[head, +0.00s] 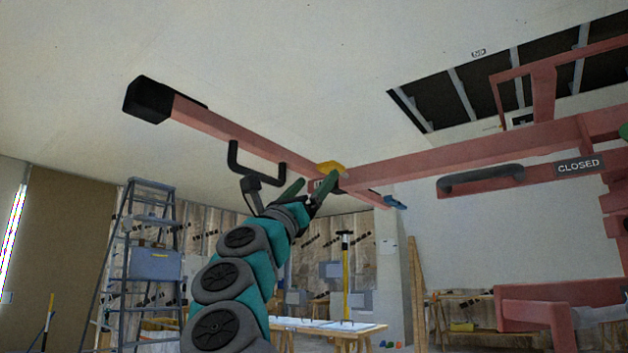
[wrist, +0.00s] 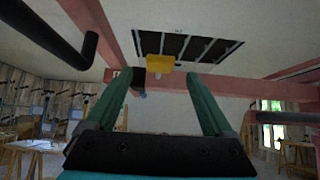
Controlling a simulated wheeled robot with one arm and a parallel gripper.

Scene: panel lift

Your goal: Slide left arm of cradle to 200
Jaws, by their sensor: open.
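The left arm of the cradle is a long red bar (head: 225,122) with a black end cap (head: 147,101), running below the ceiling in the head view. A black U-shaped handle (head: 240,165) hangs under it. A yellow piece (head: 331,167) sits where the bar meets a red cross beam (head: 450,146); it also shows in the wrist view (wrist: 166,64). My gripper (head: 316,182) is open just below this junction, right of the handle. In the wrist view the green fingers (wrist: 160,88) are apart, with nothing seen held. No 200 mark is readable.
A second black handle (head: 482,178) and a "CLOSED" label (head: 579,165) are on the cradle at right. A dark ceiling opening (head: 520,75) is above right. A ladder (head: 140,250) stands at left, a work table (head: 325,327) behind my arm.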

